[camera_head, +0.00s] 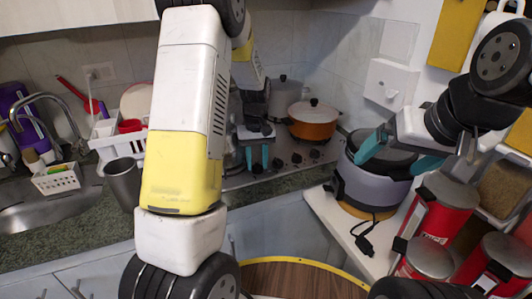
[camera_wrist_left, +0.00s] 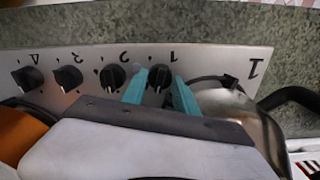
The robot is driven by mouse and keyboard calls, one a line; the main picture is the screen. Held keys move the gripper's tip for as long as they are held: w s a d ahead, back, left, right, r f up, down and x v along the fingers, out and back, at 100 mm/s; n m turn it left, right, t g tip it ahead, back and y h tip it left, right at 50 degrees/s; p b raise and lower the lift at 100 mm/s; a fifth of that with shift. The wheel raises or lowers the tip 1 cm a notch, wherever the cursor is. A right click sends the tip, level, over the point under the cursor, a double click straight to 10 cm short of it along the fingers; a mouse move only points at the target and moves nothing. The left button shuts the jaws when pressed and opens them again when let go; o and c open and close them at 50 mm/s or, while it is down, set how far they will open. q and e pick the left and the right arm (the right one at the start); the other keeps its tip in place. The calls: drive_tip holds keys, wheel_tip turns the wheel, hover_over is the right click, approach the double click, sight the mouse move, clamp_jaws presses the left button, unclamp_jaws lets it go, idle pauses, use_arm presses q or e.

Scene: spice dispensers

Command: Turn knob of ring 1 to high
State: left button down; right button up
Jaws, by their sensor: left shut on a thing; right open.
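The stove's front panel (camera_wrist_left: 215,60) carries a row of black knobs, with numbers upside down in the left wrist view. The ring 1 knob (camera_wrist_left: 159,76) stands between the teal fingers of my left gripper (camera_wrist_left: 160,90), which is shut on it. In the head view, my left gripper (camera_head: 257,157) is at the left part of the stove front, and the knob is hard to make out there. The ring 2 knob (camera_wrist_left: 112,76) is just beside the fingers. My right gripper (camera_head: 398,155) is open and empty at the right, in front of a grey-lilac cooker.
An orange pot (camera_head: 313,122) stands on the stove. A steel pot (camera_wrist_left: 235,110) is close beside my left gripper. The cooker (camera_head: 372,188) and red dispensers (camera_head: 440,212) crowd the right side. A metal cup (camera_head: 123,182) stands on the counter at the left.

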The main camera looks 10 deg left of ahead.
use_arm(q)
drive_tip(key=m, duration=0.5)
drive_tip(key=shift+m, duration=0.3)
idle(0.4)
drive_tip(key=c, duration=0.9)
unclamp_jaws()
drive_tip(key=shift+c, duration=0.2)
